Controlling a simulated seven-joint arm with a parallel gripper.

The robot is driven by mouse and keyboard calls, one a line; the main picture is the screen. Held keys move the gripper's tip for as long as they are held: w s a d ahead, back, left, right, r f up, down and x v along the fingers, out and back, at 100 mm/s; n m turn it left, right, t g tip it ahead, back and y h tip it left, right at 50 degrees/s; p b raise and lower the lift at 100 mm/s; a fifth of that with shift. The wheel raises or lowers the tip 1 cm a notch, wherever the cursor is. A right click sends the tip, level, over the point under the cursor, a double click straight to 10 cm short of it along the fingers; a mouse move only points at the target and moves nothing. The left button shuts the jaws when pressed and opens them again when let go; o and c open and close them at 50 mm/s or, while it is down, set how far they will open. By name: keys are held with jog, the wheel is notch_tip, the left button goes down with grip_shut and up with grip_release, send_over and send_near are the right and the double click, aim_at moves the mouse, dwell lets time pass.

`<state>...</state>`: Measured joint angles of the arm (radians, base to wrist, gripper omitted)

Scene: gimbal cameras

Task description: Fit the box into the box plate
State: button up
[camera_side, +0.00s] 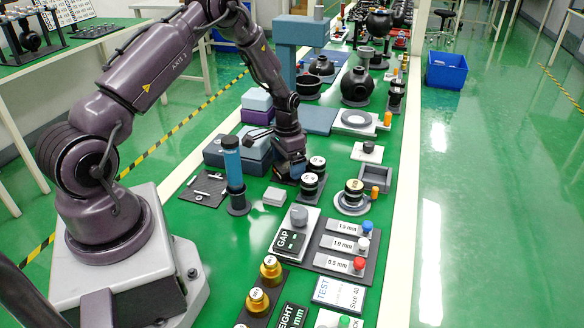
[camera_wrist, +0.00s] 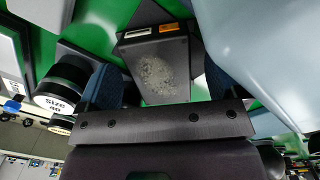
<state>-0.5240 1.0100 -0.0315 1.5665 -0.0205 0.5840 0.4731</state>
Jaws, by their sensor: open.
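My gripper (camera_side: 287,178) points down at the middle of the bench in the side view, just left of the stacked dark round gauges. In the wrist view its two blue-padded fingers are apart, and my gripper (camera_wrist: 161,82) has a dark grey block (camera_wrist: 160,72) with a speckled face showing between them. I take this block to be the box; whether the fingers touch it I cannot tell. In the side view the block is hidden by my gripper.
Dark round gauges (camera_side: 313,184) stand close right of my gripper. A blue cylinder on a stand (camera_side: 233,165) and blue blocks (camera_side: 240,150) are to its left. A gap gauge board (camera_side: 340,247) lies in front. A small orange cylinder (camera_side: 375,192) is beside the tray.

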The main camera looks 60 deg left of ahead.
jog(key=shift+f, duration=0.55)
jog(key=c, duration=1.2)
jog(key=shift+o, duration=0.2)
jog(key=shift+r, duration=0.1)
